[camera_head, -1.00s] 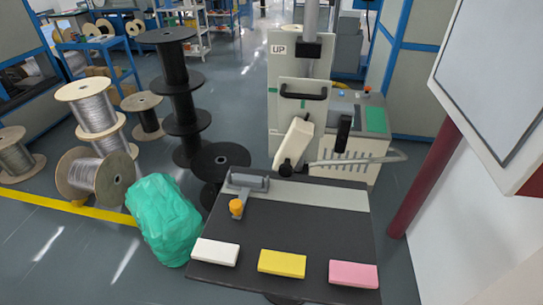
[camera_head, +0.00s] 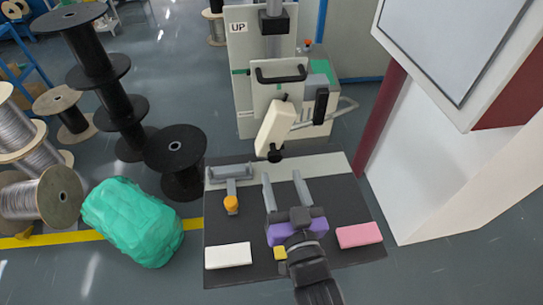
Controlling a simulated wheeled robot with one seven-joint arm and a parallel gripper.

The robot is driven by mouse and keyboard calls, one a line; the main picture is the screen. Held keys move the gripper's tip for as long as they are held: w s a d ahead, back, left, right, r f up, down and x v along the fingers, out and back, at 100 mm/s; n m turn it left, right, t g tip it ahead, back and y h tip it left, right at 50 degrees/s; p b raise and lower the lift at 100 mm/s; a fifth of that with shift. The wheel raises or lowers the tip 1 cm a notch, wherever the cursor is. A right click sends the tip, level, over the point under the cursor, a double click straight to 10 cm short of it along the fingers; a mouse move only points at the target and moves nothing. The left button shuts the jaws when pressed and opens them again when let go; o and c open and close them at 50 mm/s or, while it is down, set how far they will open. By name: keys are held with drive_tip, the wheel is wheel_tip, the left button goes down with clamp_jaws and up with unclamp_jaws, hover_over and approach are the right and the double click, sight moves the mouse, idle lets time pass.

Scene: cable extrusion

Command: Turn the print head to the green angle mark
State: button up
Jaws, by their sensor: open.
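The print head (camera_head: 274,128) is a cream block tilted on the machine, its top leaning right and its dark lower end pointing down and left. A green mark (camera_head: 240,71) shows on the white panel left of it; whether it is the angle mark I cannot tell. A black handle (camera_head: 279,74) sits above the head. My gripper (camera_head: 284,186) is over the dark table, in front of and below the head, with two grey fingers apart and pointing toward the machine. It is open, empty and clear of the head.
The dark table (camera_head: 345,209) carries a white block (camera_head: 228,256), a pink block (camera_head: 359,235), a mostly hidden yellow block (camera_head: 281,253) and a grey fixture with an orange knob (camera_head: 231,203). A green bag (camera_head: 132,222) and black spools (camera_head: 176,155) stand left. A white cabinet (camera_head: 440,170) stands right.

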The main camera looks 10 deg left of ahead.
sight(276, 159)
drive_tip(key=shift+x, duration=3.2)
drive_tip(key=shift+c, duration=0.2)
clamp_jaws()
